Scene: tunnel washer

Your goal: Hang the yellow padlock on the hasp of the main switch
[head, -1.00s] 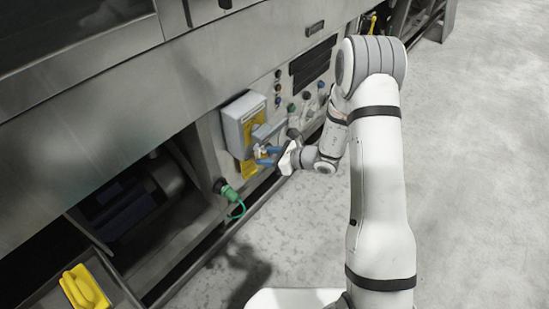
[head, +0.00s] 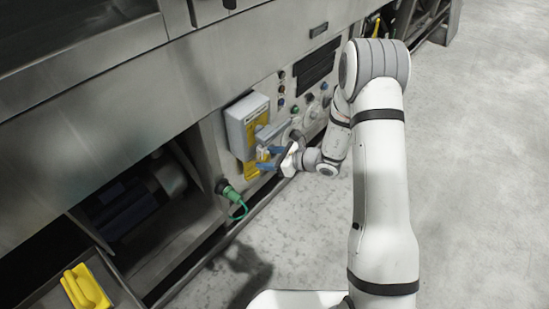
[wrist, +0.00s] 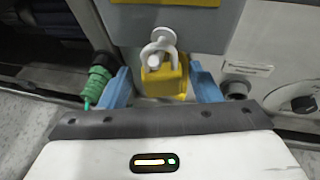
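The main switch is a grey box (head: 240,127) with a yellow plate on the machine's front. In the wrist view its lower part (wrist: 205,35) fills the top middle. The yellow padlock (wrist: 166,82) hangs below it, body down. Its pale shackle (wrist: 147,48) appears looped at the whitish hasp (wrist: 164,35); whether it is closed I cannot tell. My gripper (wrist: 163,86) is open, with one blue finger on each side of the padlock. There is a clear gap on the left; the right finger is close to the body. In the head view my gripper (head: 270,158) is just before the switch.
A green plug (wrist: 97,80) with a green cable is left of my gripper. A round knob (wrist: 302,103) and a dark socket (wrist: 235,88) are on the right. A yellow object (head: 85,288) lies in a grey tray (head: 118,283). The floor to the right is free.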

